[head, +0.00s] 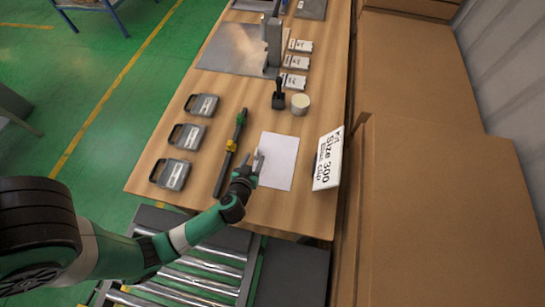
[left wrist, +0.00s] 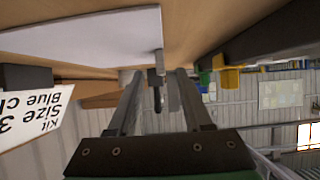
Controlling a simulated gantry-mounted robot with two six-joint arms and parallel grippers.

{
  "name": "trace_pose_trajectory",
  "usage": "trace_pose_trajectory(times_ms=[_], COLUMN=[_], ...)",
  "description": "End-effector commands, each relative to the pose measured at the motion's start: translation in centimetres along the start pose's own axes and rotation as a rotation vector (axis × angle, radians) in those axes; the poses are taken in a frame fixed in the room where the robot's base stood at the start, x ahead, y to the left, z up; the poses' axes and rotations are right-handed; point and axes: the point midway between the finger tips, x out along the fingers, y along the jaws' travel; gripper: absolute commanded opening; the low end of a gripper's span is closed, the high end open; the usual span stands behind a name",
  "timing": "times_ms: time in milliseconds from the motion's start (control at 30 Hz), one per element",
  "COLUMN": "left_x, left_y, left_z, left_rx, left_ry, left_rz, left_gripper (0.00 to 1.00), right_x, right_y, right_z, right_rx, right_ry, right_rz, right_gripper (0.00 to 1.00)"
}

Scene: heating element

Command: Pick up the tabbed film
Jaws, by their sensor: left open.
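The film appears as a flat white sheet (head: 279,162) on the wooden table, left of the "Size 300" sign. In the left wrist view the white sheet (left wrist: 85,38) fills the upper left. A small grey piece (left wrist: 157,62) shows at its edge, between the fingertips; I take it for the tab. My left gripper (head: 257,161) is at the sheet's left edge in the head view. Its fingers (left wrist: 159,74) are apart in the left wrist view, one on each side of the grey piece. I cannot tell whether they touch it. My right gripper is out of view.
A black bar tool with yellow parts (head: 232,147) lies just left of the gripper. Several grey handled cases (head: 189,135) stand further left. The sign (head: 327,160) stands right of the sheet. A white round container (head: 300,104) and black stand (head: 278,97) are beyond it.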

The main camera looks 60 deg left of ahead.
Motion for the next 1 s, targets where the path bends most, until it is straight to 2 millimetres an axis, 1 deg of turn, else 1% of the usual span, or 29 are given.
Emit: trace_pose_trajectory(times_ms=[100,233,333,500,567,700,800,1000], left_x=[2.2,4.1,4.7,4.6,4.6,4.6,4.6,4.6], left_y=[-0.2,-0.2,-0.2,-0.2,-0.2,-0.2,-0.2,-0.2], left_z=[0.0,0.0,0.0,-0.1,-0.1,0.0,0.0,0.0], left_rx=[-0.005,-0.004,-0.003,-0.002,-0.002,-0.002,-0.002,-0.002], left_ry=[0.000,0.001,0.001,0.000,0.000,0.000,0.000,0.000], left_rz=[-0.005,-0.004,-0.002,-0.001,-0.001,-0.001,-0.001,-0.001], left_gripper=[0.50,0.50,0.50,0.50,0.41,0.16,0.00,0.00], right_x=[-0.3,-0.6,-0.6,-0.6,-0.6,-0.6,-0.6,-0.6], right_y=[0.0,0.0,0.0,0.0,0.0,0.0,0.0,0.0], right_z=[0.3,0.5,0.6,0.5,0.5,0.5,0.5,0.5], right_rx=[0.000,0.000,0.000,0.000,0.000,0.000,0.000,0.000], right_ry=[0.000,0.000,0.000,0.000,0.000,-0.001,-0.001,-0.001], right_rz=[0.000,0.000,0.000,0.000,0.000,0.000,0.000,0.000], right_gripper=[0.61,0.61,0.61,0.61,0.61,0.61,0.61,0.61])
